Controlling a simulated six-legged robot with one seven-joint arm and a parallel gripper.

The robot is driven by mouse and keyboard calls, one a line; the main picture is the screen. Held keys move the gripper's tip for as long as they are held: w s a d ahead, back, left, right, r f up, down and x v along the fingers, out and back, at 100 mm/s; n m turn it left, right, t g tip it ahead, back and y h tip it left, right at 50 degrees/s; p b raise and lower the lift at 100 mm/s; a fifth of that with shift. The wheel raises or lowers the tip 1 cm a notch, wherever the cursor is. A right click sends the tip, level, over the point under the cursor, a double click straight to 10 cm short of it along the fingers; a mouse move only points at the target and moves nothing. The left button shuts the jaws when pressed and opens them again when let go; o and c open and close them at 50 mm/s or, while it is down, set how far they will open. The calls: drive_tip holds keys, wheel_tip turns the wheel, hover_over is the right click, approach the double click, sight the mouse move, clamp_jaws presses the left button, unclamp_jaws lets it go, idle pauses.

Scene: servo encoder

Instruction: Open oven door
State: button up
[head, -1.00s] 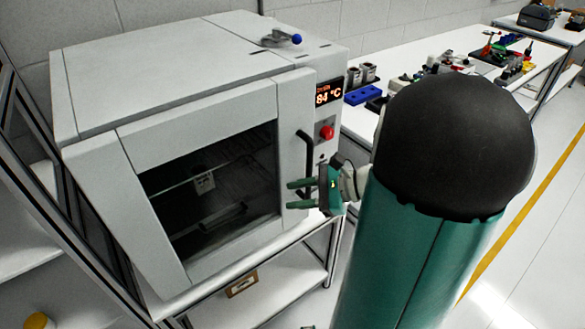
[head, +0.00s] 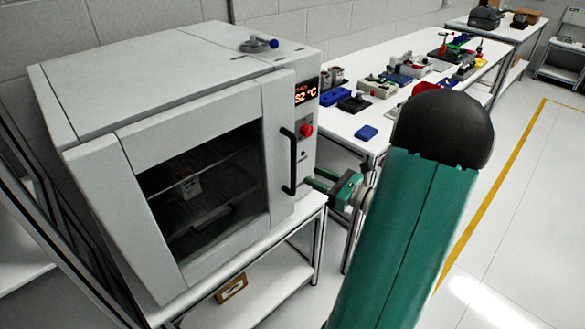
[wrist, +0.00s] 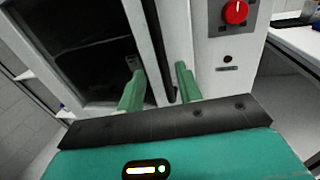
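The oven (head: 150,80) is a light grey box with a dark-windowed door (head: 192,128). The door looks shut or nearly so; I cannot tell if it is slightly ajar. Its black vertical handle (head: 290,162) is near the door's right edge. My green gripper (head: 310,182) is just right of the handle's lower end in the head view. In the wrist view, my gripper (wrist: 160,78) has its fingers spread, with the dark handle (wrist: 166,60) appearing between them. Contact with the handle cannot be made out.
A red knob (head: 305,130) and a lit temperature display (head: 306,92) are on the panel right of the door. The oven stands on a white shelved bench (head: 270,290). A white table (head: 365,122) with tools and blue parts stands behind right. Floor at right is clear.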

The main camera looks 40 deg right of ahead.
sight(294, 167)
drive_tip(key=x, duration=0.8)
drive_tip(key=shift+w, duration=0.15)
drive_tip(key=shift+c, duration=0.4)
clamp_jaws()
